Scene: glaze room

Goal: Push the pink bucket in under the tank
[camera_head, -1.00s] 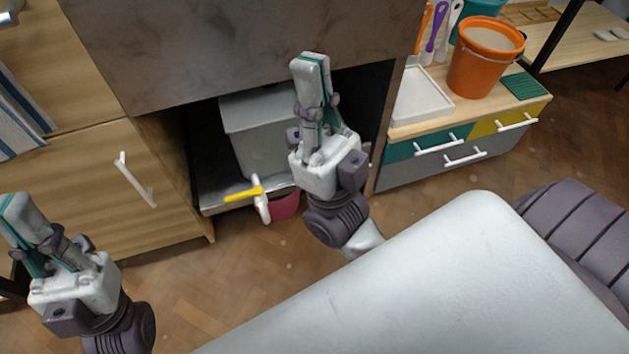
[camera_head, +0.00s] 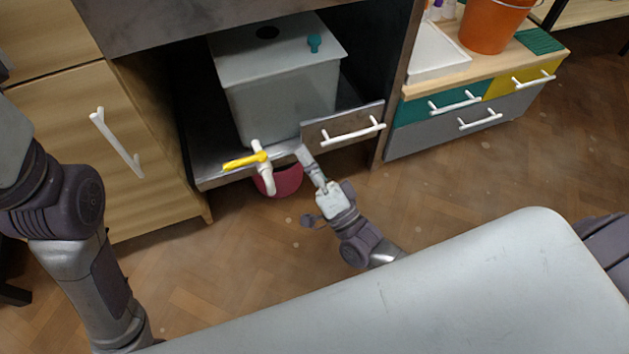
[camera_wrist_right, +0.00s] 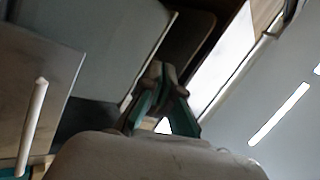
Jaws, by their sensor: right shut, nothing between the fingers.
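The pink bucket (camera_head: 286,181) stands low under the front edge of the shelf that carries the grey tank (camera_head: 280,100). Only part of it shows, since the shelf edge and the tank's white tap (camera_head: 265,177) with yellow lever (camera_head: 246,161) cover the rest. My right gripper (camera_head: 303,153) is shut and empty, its fingertips just right of the tap and bucket in the picture. I cannot tell whether it touches the bucket. Its closed fingers show in the right wrist view (camera_wrist_right: 160,90), with no bucket visible there. My left arm is at the left edge, its fingers out of view.
A grey panel with a white handle (camera_head: 352,133) is right of the tap. A wooden cabinet (camera_head: 75,135) stands left, and a drawer unit (camera_head: 425,137) right with an orange bucket (camera_head: 493,25) on top. Floor (camera_head: 250,245) in front is open.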

